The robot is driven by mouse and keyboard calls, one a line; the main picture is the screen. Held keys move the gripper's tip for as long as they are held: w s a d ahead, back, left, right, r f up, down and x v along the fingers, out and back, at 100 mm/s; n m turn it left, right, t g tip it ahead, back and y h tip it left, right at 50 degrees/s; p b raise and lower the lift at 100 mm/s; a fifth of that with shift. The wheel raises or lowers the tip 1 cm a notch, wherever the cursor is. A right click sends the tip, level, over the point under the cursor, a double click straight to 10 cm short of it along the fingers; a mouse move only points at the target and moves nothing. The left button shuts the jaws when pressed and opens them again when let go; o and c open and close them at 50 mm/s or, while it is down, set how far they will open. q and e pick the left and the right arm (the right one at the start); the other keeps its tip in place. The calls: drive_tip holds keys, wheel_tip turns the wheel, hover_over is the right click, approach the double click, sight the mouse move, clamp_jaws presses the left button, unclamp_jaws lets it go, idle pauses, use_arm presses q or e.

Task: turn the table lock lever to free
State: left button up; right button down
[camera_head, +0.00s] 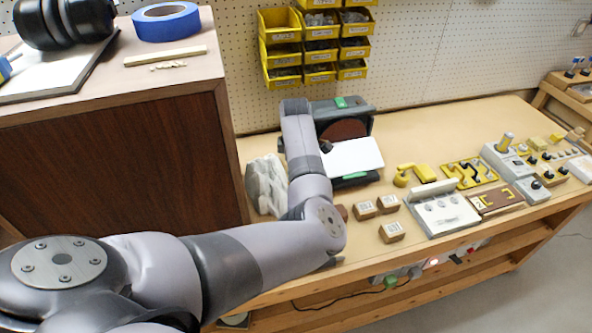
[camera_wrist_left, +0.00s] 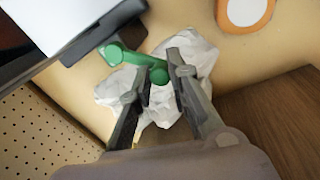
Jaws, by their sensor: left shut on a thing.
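The disc sander has a brown disc (camera_head: 343,131) and a pale tilted table (camera_head: 354,156) on the bench. In the left wrist view, the green lock lever (camera_wrist_left: 130,58) reaches from a round pivot beside the table (camera_wrist_left: 80,22) to a round knob (camera_wrist_left: 158,75). My left gripper (camera_wrist_left: 160,88) has its fingers on either side of the knob end and is shut on it. In the head view my left arm reaches over the bench to the sander's left side. It hides its own fingers and the lever there. My right gripper is in neither view.
A crumpled whitish rag (camera_head: 266,184) lies left of the sander, also below the lever in the left wrist view (camera_wrist_left: 198,52). A tall wooden cabinet (camera_head: 130,165) stands at the left. Small wooden blocks (camera_head: 390,232) and fixtures (camera_head: 442,212) lie to the right.

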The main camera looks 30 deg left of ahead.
use_arm(q)
clamp_jaws()
drive_tip(key=shift+s+a+r+m+p, duration=0.1)
drive_tip(key=shift+a+r+m+p, duration=0.25)
drive_tip(key=shift+m+p, duration=0.55)
drive_tip(key=shift+a+f+p, duration=0.25)
drive_tip(key=shift+f+p, duration=0.05)
drive_tip(key=shift+p, duration=0.15)
drive_tip(key=o, duration=0.8)
unclamp_jaws()
